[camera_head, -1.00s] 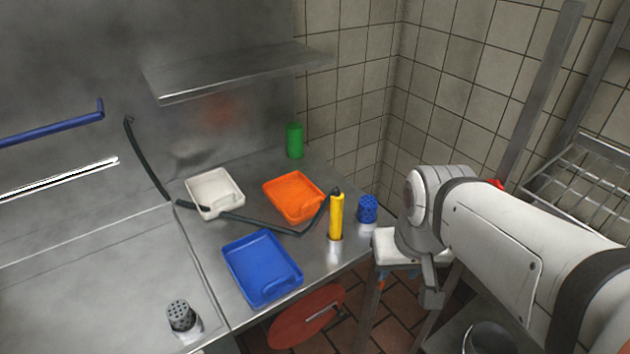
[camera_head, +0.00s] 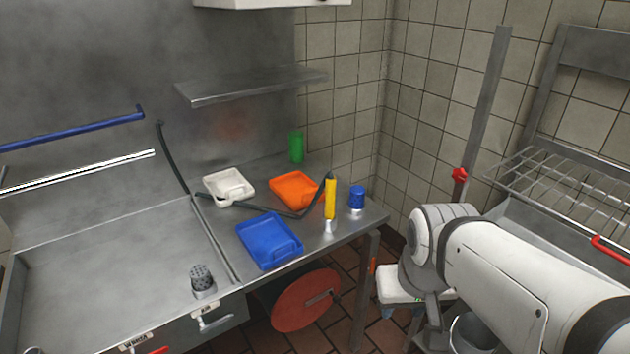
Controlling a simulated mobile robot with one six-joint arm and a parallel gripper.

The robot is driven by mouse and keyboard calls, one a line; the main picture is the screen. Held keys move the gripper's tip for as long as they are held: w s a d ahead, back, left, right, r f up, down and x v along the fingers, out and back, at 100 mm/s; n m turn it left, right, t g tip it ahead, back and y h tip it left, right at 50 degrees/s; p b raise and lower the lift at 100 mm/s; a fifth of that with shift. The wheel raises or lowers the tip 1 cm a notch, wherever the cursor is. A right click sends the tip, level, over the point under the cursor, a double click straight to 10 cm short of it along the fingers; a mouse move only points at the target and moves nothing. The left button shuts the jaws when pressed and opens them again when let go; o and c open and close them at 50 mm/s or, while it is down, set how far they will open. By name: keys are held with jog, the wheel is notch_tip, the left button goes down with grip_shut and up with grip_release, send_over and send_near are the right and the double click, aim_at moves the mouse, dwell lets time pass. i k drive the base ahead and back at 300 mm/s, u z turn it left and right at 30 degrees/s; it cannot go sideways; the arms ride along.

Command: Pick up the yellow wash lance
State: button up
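The yellow wash lance (camera_head: 330,199) stands upright near the front right of the steel counter (camera_head: 345,231). A black hose runs from its top, dips behind the blue tray and leads left to the back wall. My white arm comes in from the lower right, well to the right of the lance and apart from it. The gripper's fingers cannot be made out at the lower end of the arm, so its opening is not shown.
A blue tray (camera_head: 268,240), an orange tray (camera_head: 295,188) and a white tray (camera_head: 229,186) lie left of the lance. A blue perforated cup (camera_head: 357,197) stands just right of it. A green cylinder (camera_head: 296,147) is behind. A wire rack (camera_head: 560,180) is at right.

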aim_at(329, 185)
jog(key=z, duration=0.15)
jog(key=i, duration=0.95)
jog(key=u, duration=0.1)
